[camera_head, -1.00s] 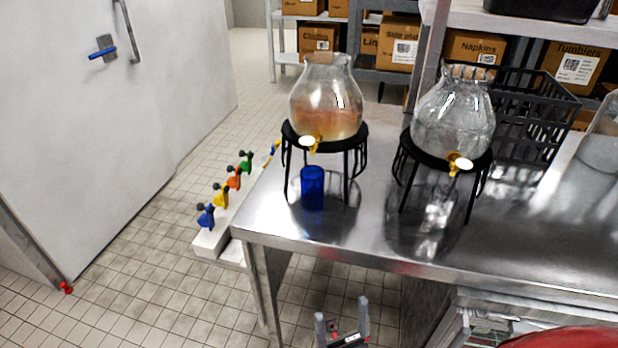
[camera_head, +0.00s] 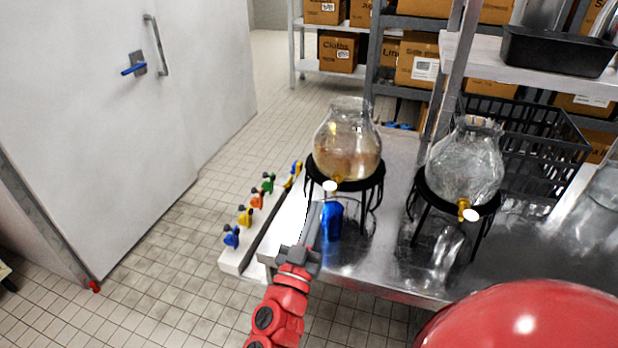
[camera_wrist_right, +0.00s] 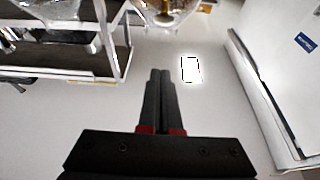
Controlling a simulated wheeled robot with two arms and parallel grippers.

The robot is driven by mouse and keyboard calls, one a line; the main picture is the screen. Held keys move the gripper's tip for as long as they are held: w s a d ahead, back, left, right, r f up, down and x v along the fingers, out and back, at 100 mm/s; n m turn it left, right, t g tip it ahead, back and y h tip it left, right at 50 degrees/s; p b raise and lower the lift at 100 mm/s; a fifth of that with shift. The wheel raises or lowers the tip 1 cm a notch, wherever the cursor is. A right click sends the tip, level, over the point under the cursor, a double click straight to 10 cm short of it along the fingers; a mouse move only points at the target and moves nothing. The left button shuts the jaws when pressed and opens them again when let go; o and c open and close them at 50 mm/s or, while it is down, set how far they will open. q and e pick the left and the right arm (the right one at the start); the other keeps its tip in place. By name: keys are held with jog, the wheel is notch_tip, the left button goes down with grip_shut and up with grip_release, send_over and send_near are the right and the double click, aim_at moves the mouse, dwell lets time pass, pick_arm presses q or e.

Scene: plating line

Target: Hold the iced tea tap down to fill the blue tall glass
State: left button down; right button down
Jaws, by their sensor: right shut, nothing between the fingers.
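The blue tall glass (camera_head: 331,218) stands on the steel counter under the left dispenser (camera_head: 346,148), which holds an amber drink. That dispenser's tap (camera_head: 331,187) has a white handle and a brass body and sits just above the glass. My right gripper (camera_head: 317,206) is shut and empty, its fingers pointing up beside the left side of the glass, with the tips a little below the tap. Whether they touch the glass or tap cannot be told. In the right wrist view the shut fingers (camera_wrist_right: 161,74) show with nothing between them. The glass's contents cannot be made out. My left gripper is not in view.
A second dispenser (camera_head: 465,165) with clear contents stands to the right on its own black stand. A black crate (camera_head: 535,130) is behind it. A row of coloured taps (camera_head: 257,199) lines a white block left of the counter. A white door (camera_head: 100,100) stands further left.

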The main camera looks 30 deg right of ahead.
aim_at(326, 184)
jog(key=shift+w+f, duration=0.1)
jog(key=shift+w, duration=0.05)
jog(key=w+d+p, duration=0.1)
jog(key=w+d, duration=0.1)
jog(key=w+d+p, duration=0.1)
jog(key=w+d, duration=0.1)
jog(key=w+d+p, duration=0.1)
jog(key=w+d, duration=0.1)
jog(key=d, duration=0.1)
jog(key=shift+w+r, duration=0.15)
jog(key=shift+r, duration=0.1)
jog(key=shift+d+f, duration=0.1)
jog(key=shift+f, duration=0.55)
